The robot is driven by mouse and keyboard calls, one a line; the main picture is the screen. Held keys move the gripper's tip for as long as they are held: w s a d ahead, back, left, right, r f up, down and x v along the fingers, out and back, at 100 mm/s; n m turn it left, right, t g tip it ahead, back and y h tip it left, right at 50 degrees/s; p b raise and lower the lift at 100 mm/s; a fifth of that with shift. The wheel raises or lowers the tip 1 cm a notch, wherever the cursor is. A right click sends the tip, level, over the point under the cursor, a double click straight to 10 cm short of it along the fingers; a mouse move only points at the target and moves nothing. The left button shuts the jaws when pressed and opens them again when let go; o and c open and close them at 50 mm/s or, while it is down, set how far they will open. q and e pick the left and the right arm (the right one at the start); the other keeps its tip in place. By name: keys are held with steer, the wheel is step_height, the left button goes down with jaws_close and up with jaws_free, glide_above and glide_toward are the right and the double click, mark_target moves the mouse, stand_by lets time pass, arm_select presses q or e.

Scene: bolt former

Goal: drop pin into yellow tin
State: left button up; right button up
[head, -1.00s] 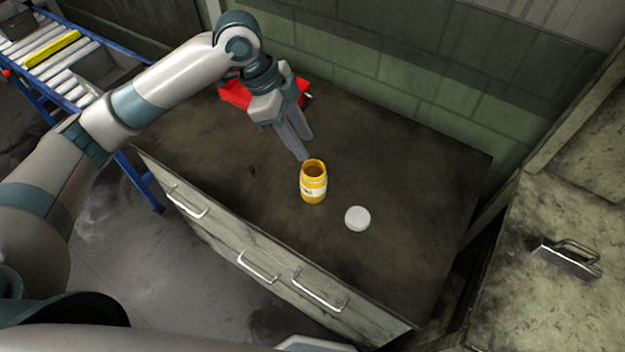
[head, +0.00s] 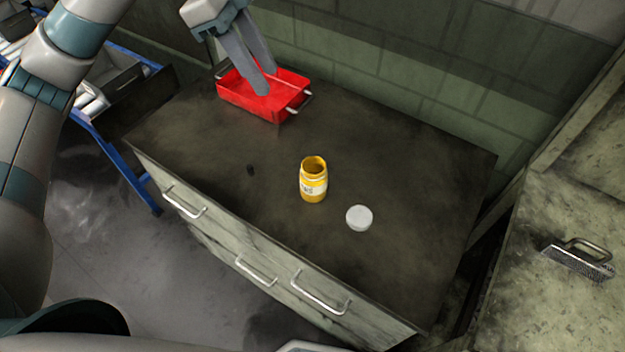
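The yellow tin (head: 313,187) stands upright and open-topped near the middle of the cabinet top, with a pale label on its side. Its inside is dark and I cannot tell what it holds. My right gripper is not in view.
A red tray (head: 238,97) with metal handles sits at the back left of the cabinet top (head: 400,160). A round white lid (head: 359,217) lies right of the tin. A green tiled wall rises behind. A blue-framed roller conveyor (head: 128,177) stands at the left.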

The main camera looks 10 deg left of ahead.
arm_select(q)
steer(key=shift+a+r, duration=0.2)
steer(key=shift+r, duration=0.25)
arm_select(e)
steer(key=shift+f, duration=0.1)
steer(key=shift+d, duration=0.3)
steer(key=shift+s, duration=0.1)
